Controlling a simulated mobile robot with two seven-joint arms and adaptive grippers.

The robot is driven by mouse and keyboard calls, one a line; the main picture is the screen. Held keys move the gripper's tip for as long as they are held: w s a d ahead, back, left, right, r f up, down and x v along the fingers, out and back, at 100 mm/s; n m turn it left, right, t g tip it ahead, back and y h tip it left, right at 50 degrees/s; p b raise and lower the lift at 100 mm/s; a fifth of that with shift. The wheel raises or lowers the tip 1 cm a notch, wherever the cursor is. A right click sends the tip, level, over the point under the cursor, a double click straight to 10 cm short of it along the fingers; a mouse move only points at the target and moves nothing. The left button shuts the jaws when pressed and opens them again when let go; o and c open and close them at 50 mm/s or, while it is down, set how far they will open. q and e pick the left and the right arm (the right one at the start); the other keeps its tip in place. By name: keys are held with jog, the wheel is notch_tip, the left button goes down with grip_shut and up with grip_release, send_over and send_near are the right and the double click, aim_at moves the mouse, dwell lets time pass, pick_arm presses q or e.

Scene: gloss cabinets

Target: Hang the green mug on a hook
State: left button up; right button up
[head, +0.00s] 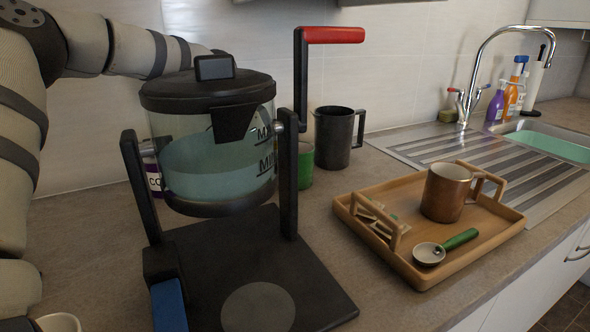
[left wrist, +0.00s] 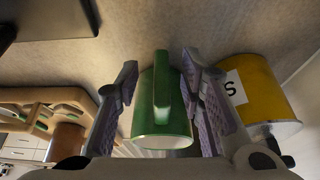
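The green mug (head: 306,165) stands on the counter behind the glass jug apparatus, which hides most of it in the head view. In the left wrist view the green mug (left wrist: 163,110) lies between the fingers of my left gripper (left wrist: 160,68), its handle facing up in the picture. The fingers are open on either side of the mug, with a small gap at least on the left. My left arm reaches behind the jug in the head view, and its gripper is hidden there. My right gripper is not in view. I see no hook.
The jug apparatus (head: 218,135) with its red-handled lever fills the middle. A dark mug (head: 335,138) stands behind it. A wooden tray (head: 400,262) holds a copper mug (head: 445,193) and a scoop. A yellow canister (left wrist: 258,92) is close right of the gripper.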

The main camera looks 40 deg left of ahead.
pick_arm(q)
jog(key=shift+w+f, duration=0.25)
jog(key=shift+f, duration=0.4)
jog(key=shift+r, duration=0.15)
grip_shut()
